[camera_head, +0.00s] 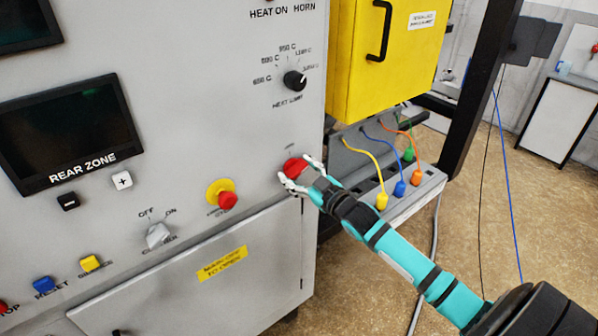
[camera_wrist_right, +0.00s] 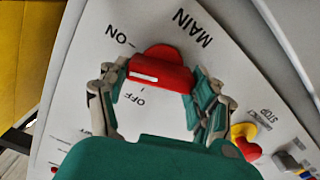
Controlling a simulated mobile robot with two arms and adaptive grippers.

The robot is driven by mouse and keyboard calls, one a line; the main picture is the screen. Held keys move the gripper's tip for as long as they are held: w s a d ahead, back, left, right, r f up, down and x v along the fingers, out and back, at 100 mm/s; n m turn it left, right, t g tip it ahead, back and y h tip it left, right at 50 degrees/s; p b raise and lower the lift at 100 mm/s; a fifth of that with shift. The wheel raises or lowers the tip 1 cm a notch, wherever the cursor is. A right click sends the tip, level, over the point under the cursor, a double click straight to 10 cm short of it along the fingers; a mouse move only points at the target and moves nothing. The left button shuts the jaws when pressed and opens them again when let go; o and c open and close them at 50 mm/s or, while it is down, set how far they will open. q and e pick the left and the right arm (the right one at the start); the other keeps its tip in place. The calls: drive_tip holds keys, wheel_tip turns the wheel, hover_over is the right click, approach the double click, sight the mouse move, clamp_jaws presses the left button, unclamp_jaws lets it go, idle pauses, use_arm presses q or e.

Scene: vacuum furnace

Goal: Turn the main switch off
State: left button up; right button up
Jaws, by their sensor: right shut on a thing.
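The main switch is a red rotary knob (camera_head: 295,167) on the grey panel's lower right. In the right wrist view the knob (camera_wrist_right: 162,70) carries a white line and sits among the printed words MAIN, ON and OFF. The line lies crosswise in that picture, between the words ON and OFF; I cannot tell which it marks. My right gripper (camera_head: 301,174) is at the panel and shut on the knob, with one finger on each side of it (camera_wrist_right: 160,84). My left gripper is not in view.
A red emergency stop button (camera_head: 228,200) on a yellow collar is left of the switch. A heat limit knob (camera_head: 295,81) is above it. A yellow cabinet (camera_head: 385,60) and a ledge with coloured cable plugs (camera_head: 401,187) stand close on the right.

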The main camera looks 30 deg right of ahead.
drive_tip(key=n, duration=0.6)
drive_tip(key=shift+a+f, duration=0.1)
drive_tip(key=shift+f, duration=0.1)
drive_tip(key=n+b, duration=0.1)
drive_tip(key=n, duration=0.3)
drive_tip(key=shift+f, duration=0.1)
drive_tip(key=shift+f+n, duration=0.1)
drive_tip(key=shift+n, duration=1.6)
drive_tip(key=shift+a+n, duration=0.1)
drive_tip(key=shift+n, duration=0.2)
drive_tip(key=o, duration=0.9)
drive_tip(key=shift+o, duration=1.4)
drive_tip(key=shift+s, duration=0.1)
